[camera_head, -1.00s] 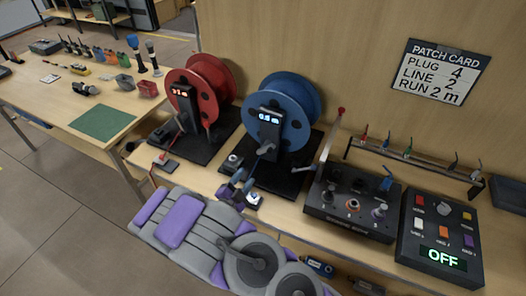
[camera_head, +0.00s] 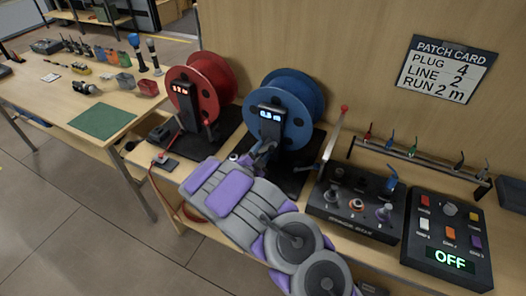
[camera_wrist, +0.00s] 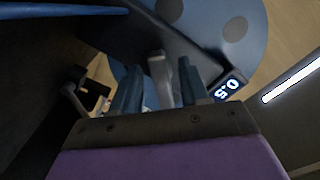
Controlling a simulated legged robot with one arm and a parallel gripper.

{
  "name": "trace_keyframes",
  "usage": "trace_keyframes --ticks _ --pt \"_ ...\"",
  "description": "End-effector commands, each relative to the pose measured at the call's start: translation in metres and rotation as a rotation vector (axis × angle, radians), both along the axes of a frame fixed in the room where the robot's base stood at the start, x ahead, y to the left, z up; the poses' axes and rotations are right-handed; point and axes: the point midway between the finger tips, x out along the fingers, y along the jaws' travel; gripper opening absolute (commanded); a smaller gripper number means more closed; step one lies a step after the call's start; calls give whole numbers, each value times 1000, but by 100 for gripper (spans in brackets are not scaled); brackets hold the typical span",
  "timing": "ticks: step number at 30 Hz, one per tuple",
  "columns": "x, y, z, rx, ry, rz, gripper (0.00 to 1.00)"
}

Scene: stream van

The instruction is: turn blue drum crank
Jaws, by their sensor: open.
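The blue drum (camera_head: 295,92) stands on a dark base on the bench, with a black display post (camera_head: 270,125) in front. In the wrist view the blue drum (camera_wrist: 225,25) fills the top, and the display (camera_wrist: 229,88) reads 0.5. My gripper (camera_head: 262,149) is low in front of the post. In the wrist view my gripper (camera_wrist: 160,73) has two blue-grey fingers apart. A grey bar, apparently part of the crank (camera_wrist: 158,72), shows between them. Whether they touch it cannot be told. My arm hides the drum's lower front in the head view.
A red drum (camera_head: 212,82) with its own display stands left of the blue one. A switch box (camera_head: 350,205) with levers and an OFF panel (camera_head: 448,240) are to the right. A patch card (camera_head: 447,77) is on the wall behind. A side table stands at left.

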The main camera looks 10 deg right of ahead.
Motion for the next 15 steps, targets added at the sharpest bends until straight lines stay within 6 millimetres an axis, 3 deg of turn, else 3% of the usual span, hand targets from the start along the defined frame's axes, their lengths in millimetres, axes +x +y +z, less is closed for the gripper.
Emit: trace_keyframes --ticks 15 --pt "11 -8 0 -1 0 1 45"
